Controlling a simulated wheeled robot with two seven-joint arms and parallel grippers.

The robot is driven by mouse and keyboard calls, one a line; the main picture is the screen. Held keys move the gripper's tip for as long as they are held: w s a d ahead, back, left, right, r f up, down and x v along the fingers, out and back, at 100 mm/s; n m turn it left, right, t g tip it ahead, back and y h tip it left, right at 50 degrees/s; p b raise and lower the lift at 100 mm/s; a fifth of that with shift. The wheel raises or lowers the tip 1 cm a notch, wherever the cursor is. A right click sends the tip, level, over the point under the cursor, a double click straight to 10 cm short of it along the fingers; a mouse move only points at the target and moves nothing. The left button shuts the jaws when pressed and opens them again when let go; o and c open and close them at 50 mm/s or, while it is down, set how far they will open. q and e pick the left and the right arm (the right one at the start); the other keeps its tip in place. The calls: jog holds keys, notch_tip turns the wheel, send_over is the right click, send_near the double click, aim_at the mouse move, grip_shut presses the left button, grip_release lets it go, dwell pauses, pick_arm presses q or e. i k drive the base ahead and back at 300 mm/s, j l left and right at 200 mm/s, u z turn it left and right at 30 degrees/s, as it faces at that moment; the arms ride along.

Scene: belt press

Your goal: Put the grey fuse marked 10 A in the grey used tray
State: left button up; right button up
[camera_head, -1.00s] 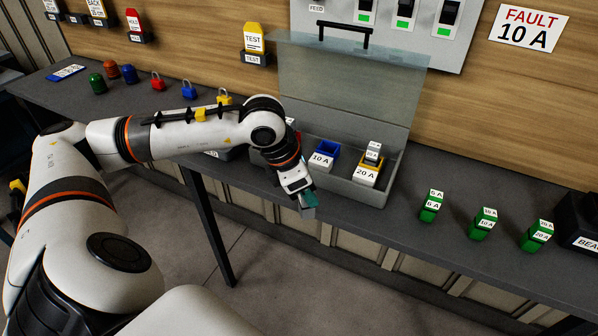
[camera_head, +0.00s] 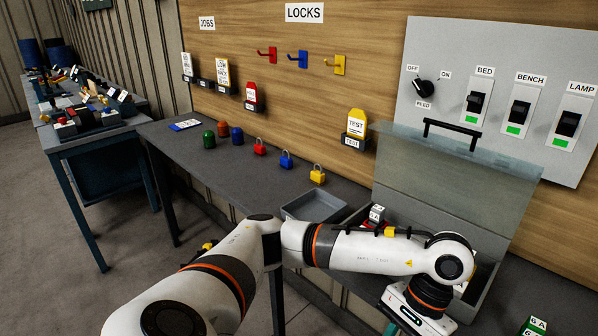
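A shallow, empty grey tray (camera_head: 315,206) lies on the bench just left of the open fuse box (camera_head: 478,295). My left arm reaches across the front of the box and hides most of its inside. My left gripper (camera_head: 404,322) is at the bottom edge of the picture, in front of the box. Its fingertips are cut off, so I cannot see whether it holds anything. A light fuse (camera_head: 376,214) with a small label stands by a red bin at the box's left end; its marking is too small to read. I cannot make out a grey 10 A fuse. My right gripper is out of view.
The box's clear lid (camera_head: 455,178) with a black handle stands raised. Left of the tray are yellow (camera_head: 317,175), blue (camera_head: 286,160) and red padlocks. A green fuse (camera_head: 534,325) is at the lower right. A switch panel (camera_head: 500,100) hangs behind.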

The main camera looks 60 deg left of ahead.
aim_at(314, 215)
jog(key=u, duration=1.15)
